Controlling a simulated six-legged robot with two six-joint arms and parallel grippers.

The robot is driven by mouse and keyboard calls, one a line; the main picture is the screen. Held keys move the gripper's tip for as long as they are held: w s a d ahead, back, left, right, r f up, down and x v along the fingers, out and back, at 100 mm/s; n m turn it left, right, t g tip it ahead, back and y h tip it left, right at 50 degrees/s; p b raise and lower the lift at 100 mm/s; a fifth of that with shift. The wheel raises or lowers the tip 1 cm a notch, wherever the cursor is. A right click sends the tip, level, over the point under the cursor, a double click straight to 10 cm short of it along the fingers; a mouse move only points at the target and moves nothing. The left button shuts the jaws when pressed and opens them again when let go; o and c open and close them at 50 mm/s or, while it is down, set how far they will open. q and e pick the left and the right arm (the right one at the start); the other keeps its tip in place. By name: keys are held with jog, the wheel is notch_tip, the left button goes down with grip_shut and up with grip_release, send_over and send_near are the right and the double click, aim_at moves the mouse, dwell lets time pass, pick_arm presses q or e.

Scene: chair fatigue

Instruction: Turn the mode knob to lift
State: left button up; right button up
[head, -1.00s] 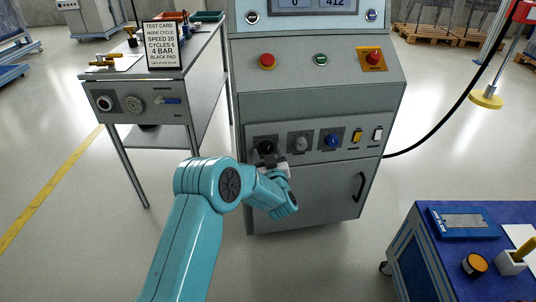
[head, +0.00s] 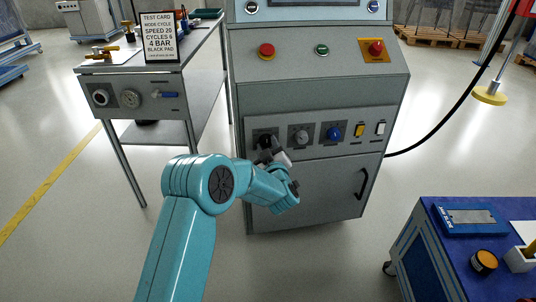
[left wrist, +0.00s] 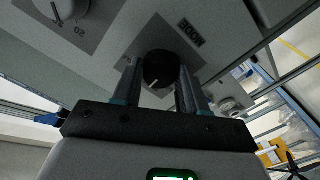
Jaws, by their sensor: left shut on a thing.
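The black mode knob (head: 264,137) is the leftmost control on the machine's lower panel. In the left wrist view the knob (left wrist: 160,67) sits between my two fingers, with a short white pointer mark on its face. A MODE label (left wrist: 190,32) is beside it, seen tilted and inverted. My left gripper (head: 269,150) is at the panel, shut on the knob; its fingers (left wrist: 160,90) also show in the left wrist view. The knob's position markings are not readable. My right gripper is not in view.
A grey dial (head: 301,137), a blue knob (head: 334,133) and yellow and white switches (head: 360,130) continue the panel row. A door handle (head: 362,184) is below. A test card (head: 159,38) stands on the left bench. A blue cart (head: 450,260) is at right.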

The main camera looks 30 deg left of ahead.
pick_arm(q)
jog(key=n+b, duration=0.6)
jog(key=shift+f+b, duration=0.2)
jog(key=shift+b, duration=0.15)
jog(key=shift+n, duration=0.7)
jog(key=shift+r+n+b, duration=0.2)
jog(key=shift+n+b, duration=0.3)
jog(key=shift+n, duration=0.3)
jog(key=shift+r+n, duration=0.1)
jog(key=shift+n, duration=1.1)
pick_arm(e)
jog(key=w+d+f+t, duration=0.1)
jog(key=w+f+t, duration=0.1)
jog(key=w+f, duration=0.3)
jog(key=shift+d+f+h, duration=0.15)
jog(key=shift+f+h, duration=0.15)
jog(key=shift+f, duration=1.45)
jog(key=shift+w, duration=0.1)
pick_arm(q)
jog(key=o, duration=1)
jog(key=shift+o, duration=0.2)
jog(key=shift+d, duration=0.1)
